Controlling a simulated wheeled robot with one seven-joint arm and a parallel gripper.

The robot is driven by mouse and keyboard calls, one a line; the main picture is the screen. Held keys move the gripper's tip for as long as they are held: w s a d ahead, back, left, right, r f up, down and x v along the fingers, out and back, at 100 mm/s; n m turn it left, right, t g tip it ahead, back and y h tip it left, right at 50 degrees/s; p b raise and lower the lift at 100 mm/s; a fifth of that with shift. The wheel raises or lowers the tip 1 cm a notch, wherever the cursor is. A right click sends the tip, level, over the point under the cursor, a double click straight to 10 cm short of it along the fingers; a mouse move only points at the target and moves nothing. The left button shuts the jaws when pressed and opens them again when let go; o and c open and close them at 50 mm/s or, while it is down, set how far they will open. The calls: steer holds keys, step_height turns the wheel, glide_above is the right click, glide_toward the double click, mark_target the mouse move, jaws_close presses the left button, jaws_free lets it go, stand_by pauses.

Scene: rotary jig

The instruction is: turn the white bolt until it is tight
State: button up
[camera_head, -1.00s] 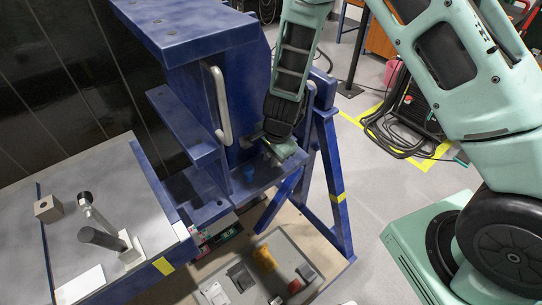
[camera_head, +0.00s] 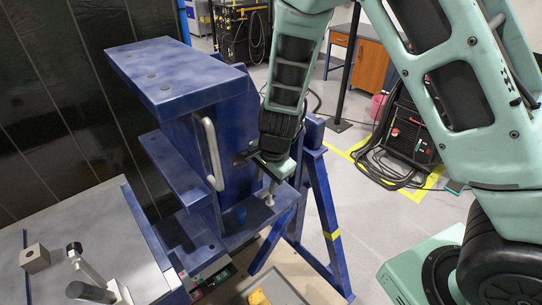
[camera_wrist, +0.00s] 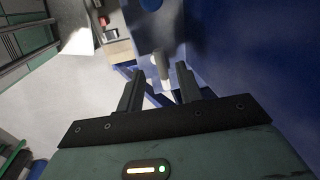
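The white bolt (camera_head: 269,195) stands upright on the blue ledge of the rotary jig (camera_head: 176,84), just below my gripper (camera_head: 272,172) in the head view. The fingers are apart, with clear gaps beside the bolt, and I see no contact. The bolt's lower end is partly hidden in the head view.
A curved grey handle (camera_head: 212,155) is on the jig's side, left of my gripper. A blue trestle leg (camera_head: 322,205) stands to the right. A table (camera_head: 95,225) with a small block and metal fixture is at lower left.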

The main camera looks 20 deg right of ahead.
step_height(320, 180, up, 8)
steer(key=s+p, duration=0.1)
steer(key=shift+s+d+r, duration=0.25)
steer(key=shift+s+d, duration=0.05)
steer(key=shift+d, duration=0.05)
steer(key=s+a+n+g+b, duration=0.1)
steer(key=s+n+b, duration=0.3)
steer(key=s+n, duration=0.6)
steer(key=s+a+n+g+b, duration=0.1)
steer(key=s+a+n+b, duration=0.3)
steer(key=s+n, duration=0.7)
steer(key=shift+s+a+r, duration=0.25)
steer(key=shift+s+r, duration=0.2)
steer(key=shift+s, duration=0.5)
